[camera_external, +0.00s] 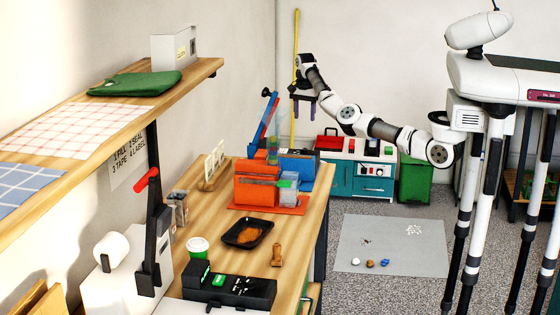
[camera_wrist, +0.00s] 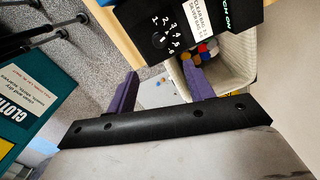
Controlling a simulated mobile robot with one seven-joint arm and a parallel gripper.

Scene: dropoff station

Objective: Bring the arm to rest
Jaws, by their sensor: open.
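In the wrist view, the two purple fingers of my gripper (camera_wrist: 163,80) stand well apart.
A teal cabinet (camera_external: 345,180) and a green bin (camera_external: 415,183) stand behind the bench. A grey mat (camera_external: 393,245) with small items lies on the floor. The wrist view shows a light-walled bin (camera_wrist: 235,75) and a teal labelled box (camera_wrist: 40,105) near my gripper.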

